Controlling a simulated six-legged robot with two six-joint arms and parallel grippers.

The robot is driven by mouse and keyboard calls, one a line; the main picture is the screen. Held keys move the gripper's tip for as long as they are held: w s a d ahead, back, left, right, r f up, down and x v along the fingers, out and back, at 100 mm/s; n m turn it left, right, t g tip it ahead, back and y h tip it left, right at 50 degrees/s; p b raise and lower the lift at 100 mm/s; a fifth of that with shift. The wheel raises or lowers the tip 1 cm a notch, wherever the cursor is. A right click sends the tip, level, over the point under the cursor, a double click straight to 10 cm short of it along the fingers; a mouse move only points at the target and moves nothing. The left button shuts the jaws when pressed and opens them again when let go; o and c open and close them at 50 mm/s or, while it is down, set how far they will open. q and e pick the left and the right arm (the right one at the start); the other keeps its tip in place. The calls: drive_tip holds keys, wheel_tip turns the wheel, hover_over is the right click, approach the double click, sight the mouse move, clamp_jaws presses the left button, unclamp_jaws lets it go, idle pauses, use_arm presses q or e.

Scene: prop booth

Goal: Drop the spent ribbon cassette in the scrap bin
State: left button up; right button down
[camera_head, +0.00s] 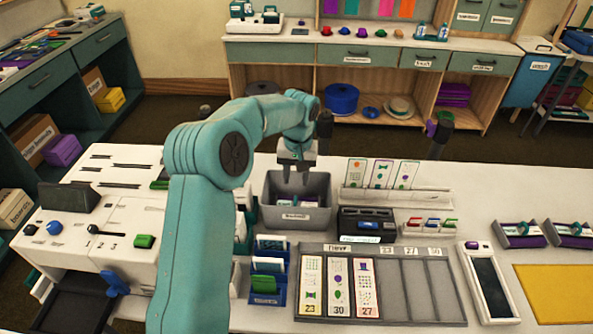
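The grey scrap bin (321,217) stands on the white worktop in the middle of the view, with a small label on its front. My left gripper (297,180) points down over the bin opening, its two fingers apart with no object clearly visible between them. Purple, white and dark items (296,201) lie inside the bin; they are too small to tell whether the spent ribbon cassette is among them. A dark device (367,223) with a pale label in front sits right of the bin. My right gripper is out of view.
A tray of numbered cards (395,318) lies in front of the bin. A card rack (398,200) stands to the right behind, and a white machine (130,222) at left. A black-faced handheld device (489,287) and yellow mat (556,290) are at right.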

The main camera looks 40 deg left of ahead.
use_arm(q)
wheel_tip(320, 180, up, 16)
drive_tip(key=p, duration=0.1)
drive_tip(key=shift+d+r, duration=0.15)
drive_tip(key=shift+d, duration=0.15)
drive_tip(key=shift+w, duration=0.1)
idle(0.4)
